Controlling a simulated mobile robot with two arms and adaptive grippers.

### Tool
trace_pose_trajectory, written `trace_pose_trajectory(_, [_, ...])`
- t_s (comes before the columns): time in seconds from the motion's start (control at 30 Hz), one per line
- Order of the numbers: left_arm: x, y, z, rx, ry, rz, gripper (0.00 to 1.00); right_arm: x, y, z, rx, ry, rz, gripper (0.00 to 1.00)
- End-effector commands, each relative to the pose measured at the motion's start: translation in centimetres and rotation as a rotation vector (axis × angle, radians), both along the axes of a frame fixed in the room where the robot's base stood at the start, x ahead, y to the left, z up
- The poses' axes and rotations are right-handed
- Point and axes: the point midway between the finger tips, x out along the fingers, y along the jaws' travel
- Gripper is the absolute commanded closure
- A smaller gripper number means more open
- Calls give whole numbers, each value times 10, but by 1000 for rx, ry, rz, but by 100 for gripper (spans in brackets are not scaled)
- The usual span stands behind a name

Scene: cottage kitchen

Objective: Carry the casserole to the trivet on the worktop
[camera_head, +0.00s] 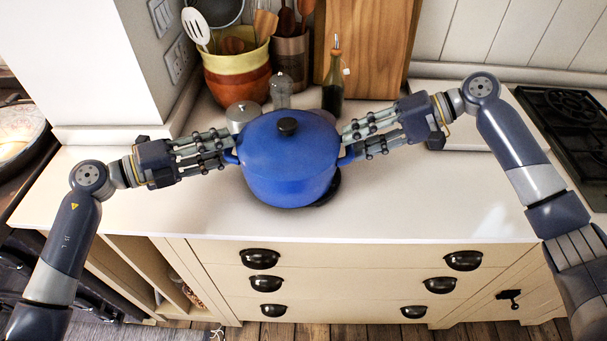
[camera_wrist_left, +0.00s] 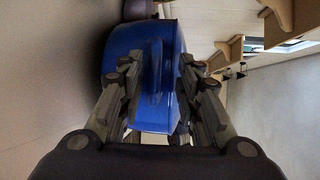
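The blue casserole (camera_head: 290,165), with a black lid knob, is upright over a dark round trivet (camera_head: 328,192) on the worktop. Only the trivet's lower right edge shows; the pot hides the rest, and I cannot see whether they touch all round. My left gripper (camera_head: 228,150) is at the left handle (camera_head: 231,157). In the left wrist view, its fingers (camera_wrist_left: 157,75) stand apart on either side of the handle (camera_wrist_left: 155,72), with gaps visible. My right gripper (camera_head: 347,142) is at the right handle, its fingers also apart.
Behind the casserole stand a grey lidded jar (camera_head: 242,114), a glass shaker (camera_head: 281,90), an oil bottle (camera_head: 333,88), a utensil pot (camera_head: 238,80) and a wooden board (camera_head: 372,50). A hob (camera_head: 565,125) is at right. The worktop (camera_head: 420,205) is clear at front right.

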Motion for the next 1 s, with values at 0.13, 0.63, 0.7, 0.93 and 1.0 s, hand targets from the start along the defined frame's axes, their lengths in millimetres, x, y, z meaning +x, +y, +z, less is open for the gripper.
trace_pose_trajectory(0.13, [0, 0, 0, 0, 2, -1, 68, 0, 0, 0, 1, -2, 1, 67])
trace_pose_trajectory(0.63, [-29, 60, 7, 5, 4, 1, 68, 0, 1, 1, 1, -4, 2, 67])
trace_pose_trajectory(0.7, [-35, 73, 9, 3, 5, 1, 68, 0, 1, 1, 1, -4, 2, 67])
trace_pose_trajectory(0.93, [-49, 102, 14, 2, 2, 0, 68, 0, 1, 1, 1, -4, 2, 67])
trace_pose_trajectory(1.0, [-51, 105, 15, 1, 1, -1, 68, 0, 0, 1, 1, -4, 2, 67])
